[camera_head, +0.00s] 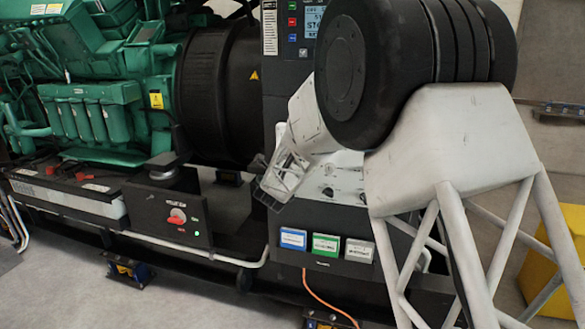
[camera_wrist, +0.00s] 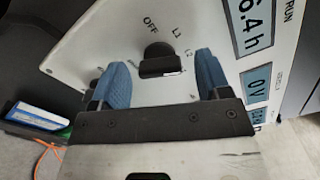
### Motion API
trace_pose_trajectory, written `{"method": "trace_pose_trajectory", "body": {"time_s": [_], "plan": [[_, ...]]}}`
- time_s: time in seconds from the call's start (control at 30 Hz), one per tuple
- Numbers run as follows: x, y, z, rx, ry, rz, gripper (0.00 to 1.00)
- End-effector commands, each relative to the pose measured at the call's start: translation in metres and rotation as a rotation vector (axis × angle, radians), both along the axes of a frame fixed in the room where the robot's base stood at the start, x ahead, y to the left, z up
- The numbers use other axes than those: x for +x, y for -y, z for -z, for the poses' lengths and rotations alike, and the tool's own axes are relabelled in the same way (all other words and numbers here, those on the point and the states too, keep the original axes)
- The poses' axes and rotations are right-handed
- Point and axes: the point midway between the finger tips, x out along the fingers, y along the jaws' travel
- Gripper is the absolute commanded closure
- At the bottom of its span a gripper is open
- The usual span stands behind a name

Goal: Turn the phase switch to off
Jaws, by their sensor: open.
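The phase switch (camera_wrist: 158,60) is a black knob on a pale panel in the wrist view. The panel carries the printed labels OFF, L1 and L2 around its upper and right side. The knob's grip bar lies roughly across the picture, with one end to the right below L2; I cannot tell which end is the pointer. My gripper (camera_wrist: 160,66) is open, with one blue finger on each side of the knob and gaps visible. In the head view my gripper (camera_head: 265,182) is in front of the control cabinet, and my arm hides much of the panel.
A lit display (camera_wrist: 251,25) stands right of the knob. Blue, green and grey labelled boxes (camera_head: 325,243) sit on the cabinet front below. A red rotary switch (camera_head: 177,216) is on the base at left, before the green engine (camera_head: 100,110). An orange cable (camera_head: 325,300) hangs below.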

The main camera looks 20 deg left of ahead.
Motion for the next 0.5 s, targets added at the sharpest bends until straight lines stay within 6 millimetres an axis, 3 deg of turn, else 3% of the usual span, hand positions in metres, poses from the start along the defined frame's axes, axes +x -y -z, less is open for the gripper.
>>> {"method": "trace_pose_trajectory", "body": {"time_s": [0.4,0.5], "plan": [[0.0043,0.0,-0.0002,0.0,0.0,0.0,0.3],[0.0043,-0.0001,0.0,0.0,0.0,0.0,0.42]]}}
